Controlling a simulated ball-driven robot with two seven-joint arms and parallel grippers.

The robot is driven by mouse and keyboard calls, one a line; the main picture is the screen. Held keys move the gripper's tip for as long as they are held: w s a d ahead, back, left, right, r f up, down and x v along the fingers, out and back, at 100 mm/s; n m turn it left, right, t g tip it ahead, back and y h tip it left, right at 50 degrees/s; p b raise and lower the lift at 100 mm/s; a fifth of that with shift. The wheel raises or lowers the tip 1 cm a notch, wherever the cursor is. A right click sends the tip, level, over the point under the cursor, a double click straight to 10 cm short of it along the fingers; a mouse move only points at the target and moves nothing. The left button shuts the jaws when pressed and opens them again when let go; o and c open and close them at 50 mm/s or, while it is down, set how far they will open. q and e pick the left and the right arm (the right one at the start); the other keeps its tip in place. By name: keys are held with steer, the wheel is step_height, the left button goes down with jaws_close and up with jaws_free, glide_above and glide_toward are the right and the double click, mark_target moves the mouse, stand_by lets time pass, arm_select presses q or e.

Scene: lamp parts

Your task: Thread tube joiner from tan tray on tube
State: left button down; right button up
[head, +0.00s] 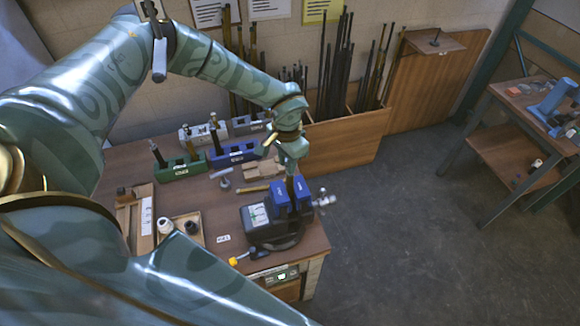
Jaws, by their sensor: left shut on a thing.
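My left gripper (291,166) points down over the vise (273,222) with blue jaws (280,200). It is shut on a dark upright tube (290,187), whose lower end goes down between the blue jaws. The fingers hide its upper part, and I cannot tell if the vise grips it. The tan tray (201,241) lies on the bench, left of the vise. In it are a black joiner-like piece (191,227) and a white one (165,226), apart from each other. My right gripper is not in view.
The wooden bench (222,202) also holds a green block (181,171), a blue block (233,155) and grey blocks at the back. A yellow-tipped tool (239,260) lies at the front. Bins of dark rods (335,70) stand behind. Open floor is at right.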

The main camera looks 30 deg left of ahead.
arm_select(q)
steer(key=shift+s+f, duration=0.1)
steer(key=c, duration=1.3)
jaws_free()
steer(key=shift+a, duration=0.1)
